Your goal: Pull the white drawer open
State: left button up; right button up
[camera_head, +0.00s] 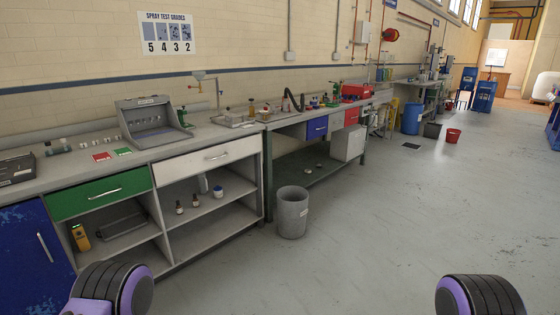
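The white drawer (185,169) is set under the grey worktop, left of the picture's middle. It looks shut, its front in line with the bench. A light bar handle (217,155) crosses its front. Open shelves with a few small bottles lie below it. Neither of my grippers is in view. Only rounded black and purple parts of my own arms show at the bottom edge, well apart from the drawer.
A green drawer (80,203) is left of the white one, above a shelf with a yellow bottle (80,237). A blue cabinet door (30,250) is at far left. A grey bin (292,212) stands on the floor right of the bench.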

aim_at(168, 170)
jog(key=u, duration=0.15)
jog(key=i, duration=2.5)
jog(key=u, duration=0.25)
